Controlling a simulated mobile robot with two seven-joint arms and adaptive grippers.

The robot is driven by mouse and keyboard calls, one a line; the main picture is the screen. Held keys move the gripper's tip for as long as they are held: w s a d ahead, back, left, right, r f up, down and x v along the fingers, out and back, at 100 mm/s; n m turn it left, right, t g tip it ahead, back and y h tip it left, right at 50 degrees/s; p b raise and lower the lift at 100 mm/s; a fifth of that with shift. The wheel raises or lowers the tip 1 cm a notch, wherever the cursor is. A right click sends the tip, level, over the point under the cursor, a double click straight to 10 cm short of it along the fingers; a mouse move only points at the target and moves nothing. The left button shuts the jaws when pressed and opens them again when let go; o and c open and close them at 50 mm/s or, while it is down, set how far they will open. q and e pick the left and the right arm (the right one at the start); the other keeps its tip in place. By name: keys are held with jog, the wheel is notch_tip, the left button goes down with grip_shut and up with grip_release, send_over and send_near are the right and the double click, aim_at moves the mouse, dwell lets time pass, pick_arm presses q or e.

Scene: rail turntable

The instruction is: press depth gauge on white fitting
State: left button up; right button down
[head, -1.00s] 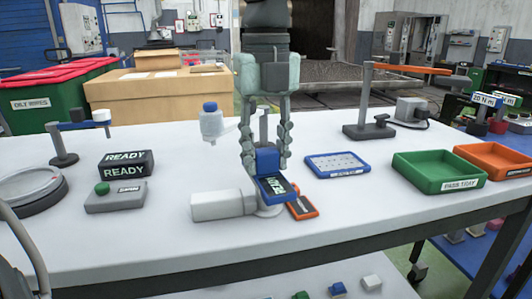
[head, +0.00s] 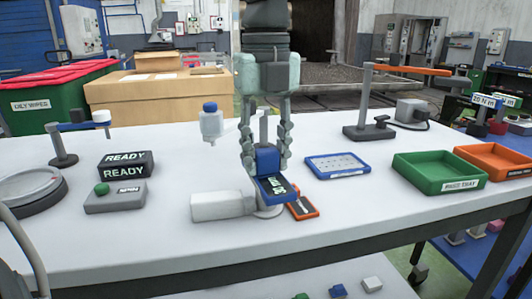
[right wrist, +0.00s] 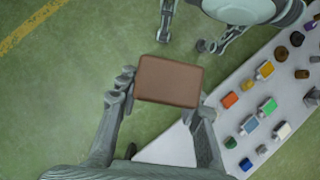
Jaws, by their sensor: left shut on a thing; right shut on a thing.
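My left gripper (head: 265,150) points down in the middle of the head view. It is shut on a blue depth gauge (head: 267,160) with a dark, tilted display whose digits are blurred. The white fitting (head: 221,205) lies on the table below, its block part reaching left. The gauge is over the fitting's round right end; whether it touches is hidden behind the display. My right gripper (right wrist: 165,100) shows in the right wrist view, shut on a brown block (right wrist: 168,80) above the green floor. It is not seen in the head view.
An orange device (head: 303,205) lies just right of the gauge. A blue-rimmed tray (head: 337,176), a green pass tray (head: 440,184) and an orange tray (head: 495,173) are to the right.

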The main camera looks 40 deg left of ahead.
jog(key=shift+r, duration=0.1)
